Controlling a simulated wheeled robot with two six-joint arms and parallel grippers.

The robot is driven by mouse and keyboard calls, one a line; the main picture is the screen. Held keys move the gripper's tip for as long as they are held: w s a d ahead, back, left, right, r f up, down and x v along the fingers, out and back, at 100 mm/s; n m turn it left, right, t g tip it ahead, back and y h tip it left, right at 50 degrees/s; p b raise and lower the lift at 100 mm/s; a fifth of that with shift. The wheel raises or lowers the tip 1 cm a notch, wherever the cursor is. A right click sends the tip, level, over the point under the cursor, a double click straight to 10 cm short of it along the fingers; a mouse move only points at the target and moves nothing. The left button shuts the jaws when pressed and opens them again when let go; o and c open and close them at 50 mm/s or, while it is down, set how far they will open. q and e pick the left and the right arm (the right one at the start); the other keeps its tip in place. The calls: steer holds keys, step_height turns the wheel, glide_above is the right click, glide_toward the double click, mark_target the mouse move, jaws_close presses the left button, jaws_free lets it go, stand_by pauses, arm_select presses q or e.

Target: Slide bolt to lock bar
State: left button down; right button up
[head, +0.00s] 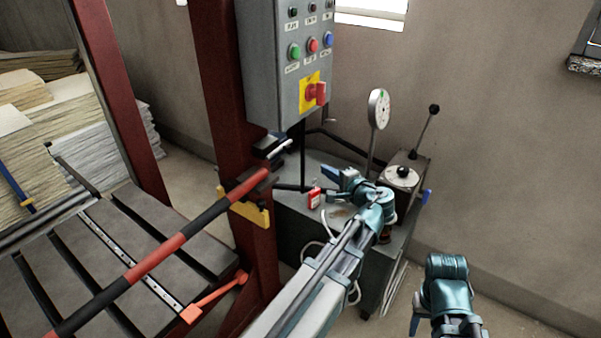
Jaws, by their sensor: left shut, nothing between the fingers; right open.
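A red-and-black striped bar (168,247) slants from the lower left up to the dark red post, its end resting at a yellow bracket (258,214). A small bolt with a pale handle (279,148) sits on a dark mount on the post, just above the bar's end. My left gripper (328,173) is shut and empty, to the right of the bolt and apart from it, over the grey cabinet. My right gripper (416,322) is at the bottom right, far from the bar; it is open, though its fingers are only partly visible.
A grey control box (285,85) with coloured buttons and a red switch hangs on the post above the bolt. The grey cabinet (330,160) carries a round gauge (378,108), a lever (427,128) and a small red-and-white box (314,198). Stacked sheets (30,170) stand at the left.

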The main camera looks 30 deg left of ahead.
arm_select(q)
steer(key=shift+w+a+r+m+t+y+b, duration=0.3)
steer(key=shift+w+a+m+y+b, duration=0.1)
steer(key=shift+w+a, duration=0.15)
steer(key=shift+w+a+r+m+t+y+b, duration=0.2)
steer(key=shift+w+a+m+t+y+b, duration=0.1)
steer(key=shift+w+a+m+y, duration=0.2)
arm_select(e)
step_height(320, 180, down, 3)
steer(key=shift+r, duration=0.1)
arm_select(q)
steer(key=shift+w, duration=0.1)
steer(key=x, duration=1)
steer(key=shift+s+a+r, duration=0.1)
steer(key=shift+s+a, duration=0.05)
steer(key=shift+s, duration=0.85)
steer(key=shift+s+a+r, duration=0.15)
steer(key=shift+s+a, duration=0.05)
steer(key=shift+s, duration=0.8)
arm_select(e)
steer(key=shift+r, duration=0.1)
